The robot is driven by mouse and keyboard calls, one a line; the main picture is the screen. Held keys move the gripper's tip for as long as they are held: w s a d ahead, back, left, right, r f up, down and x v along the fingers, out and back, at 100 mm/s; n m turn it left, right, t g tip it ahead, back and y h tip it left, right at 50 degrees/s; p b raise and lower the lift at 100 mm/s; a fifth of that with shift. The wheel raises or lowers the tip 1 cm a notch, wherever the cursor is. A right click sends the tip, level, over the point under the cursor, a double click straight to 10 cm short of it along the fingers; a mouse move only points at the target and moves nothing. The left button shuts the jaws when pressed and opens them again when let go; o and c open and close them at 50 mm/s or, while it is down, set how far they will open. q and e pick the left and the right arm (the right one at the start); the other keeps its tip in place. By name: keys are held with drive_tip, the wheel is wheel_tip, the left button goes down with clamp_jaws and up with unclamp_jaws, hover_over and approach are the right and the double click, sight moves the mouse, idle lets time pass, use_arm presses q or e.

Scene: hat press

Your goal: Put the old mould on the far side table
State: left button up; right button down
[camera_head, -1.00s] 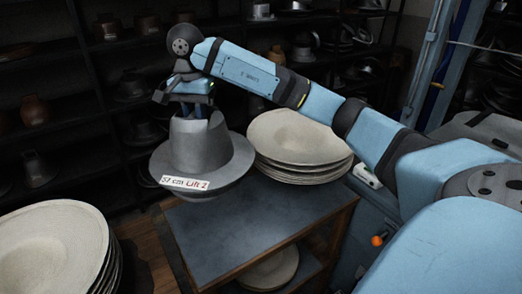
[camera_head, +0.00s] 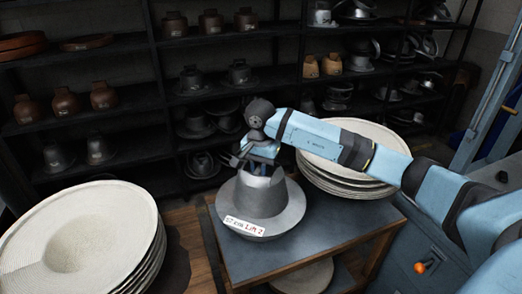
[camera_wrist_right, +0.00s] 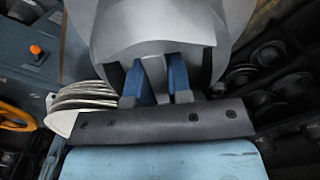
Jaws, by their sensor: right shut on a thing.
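The old mould (camera_head: 262,203) is a grey metal hat shape with a wide brim and a white label reading "57 cm Lift 2". It is upright at the left part of the side table (camera_head: 290,240), over or on its dark top; I cannot tell whether it touches. My right gripper (camera_head: 259,166) is shut on the top of the mould. In the right wrist view the blue fingers (camera_wrist_right: 165,80) grip a grey part at the mould's crown (camera_wrist_right: 150,30). My left gripper is not in view.
A stack of pale hat blanks (camera_head: 352,160) stands on the back right of the side table. Another large stack (camera_head: 75,240) is at the lower left. Dark shelves (camera_head: 130,100) with several moulds stand behind. The table's front top is bare.

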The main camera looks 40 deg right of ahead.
sight(258, 207)
drive_tip(key=shift+f, duration=2.65)
drive_tip(key=c, duration=1.5)
unclamp_jaws()
drive_tip(key=shift+f, duration=0.3)
drive_tip(key=o, duration=0.5)
drive_tip(key=shift+r, duration=0.1)
drive_tip(key=shift+c, duration=0.2)
drive_tip(key=shift+r, duration=0.1)
